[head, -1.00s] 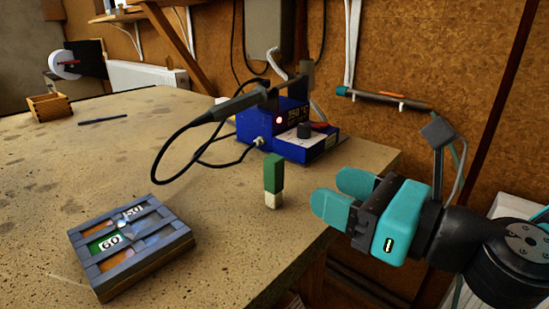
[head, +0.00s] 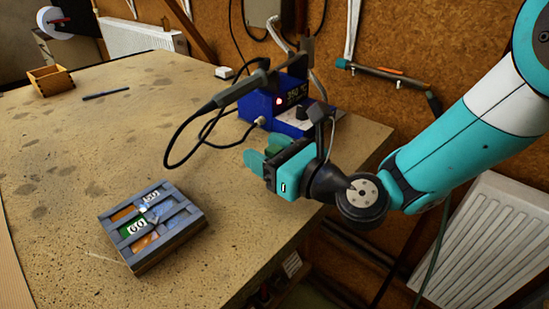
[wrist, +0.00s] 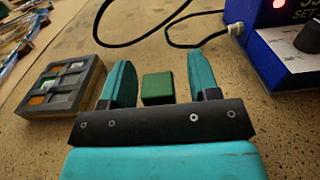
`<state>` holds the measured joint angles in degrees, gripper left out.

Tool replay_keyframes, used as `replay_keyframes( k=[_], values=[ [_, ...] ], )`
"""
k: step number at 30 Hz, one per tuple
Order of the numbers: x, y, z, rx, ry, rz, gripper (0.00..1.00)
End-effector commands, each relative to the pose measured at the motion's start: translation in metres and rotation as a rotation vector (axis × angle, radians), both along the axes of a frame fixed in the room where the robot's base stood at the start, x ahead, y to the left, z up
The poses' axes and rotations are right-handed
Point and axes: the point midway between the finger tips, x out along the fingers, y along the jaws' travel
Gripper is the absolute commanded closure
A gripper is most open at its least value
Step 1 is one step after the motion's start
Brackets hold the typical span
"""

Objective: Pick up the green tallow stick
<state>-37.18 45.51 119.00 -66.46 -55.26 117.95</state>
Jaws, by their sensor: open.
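The green tallow stick (wrist: 158,88) stands on the workbench, seen from above in the wrist view between the two teal fingers, with a gap on each side. In the head view only a bit of its green (head: 274,152) shows, and most of it is hidden behind my gripper (head: 258,164). My gripper, also in the wrist view (wrist: 160,78), is open with its fingers either side of the stick. Whether the stick lies fully within the fingers' depth is hard to tell.
A leaded panel block (head: 178,247) lies on the bench (head: 60,200) to the left. A blue soldering station (head: 262,104) with its iron (head: 236,88) and looping black cable (head: 180,158) stands just behind the stick. The bench's right edge is close by; its left part is mostly clear.

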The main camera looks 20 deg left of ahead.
Motion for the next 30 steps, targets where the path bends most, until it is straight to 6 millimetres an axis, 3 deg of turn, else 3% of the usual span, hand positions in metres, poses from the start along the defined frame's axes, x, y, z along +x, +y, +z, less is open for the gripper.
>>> replay_keyframes(
  k=[7, 15, 24, 30],
  values=[
    [0.001, 0.002, -0.001, 0.000, 0.000, -0.002, 0.45],
    [0.001, 0.002, 0.000, 0.000, 0.000, -0.001, 1.00],
    [0.001, 0.002, 0.002, 0.001, 0.000, -0.001, 1.00],
    [0.001, 0.002, 0.023, 0.002, -0.004, -0.001, 1.00]
  ],
)
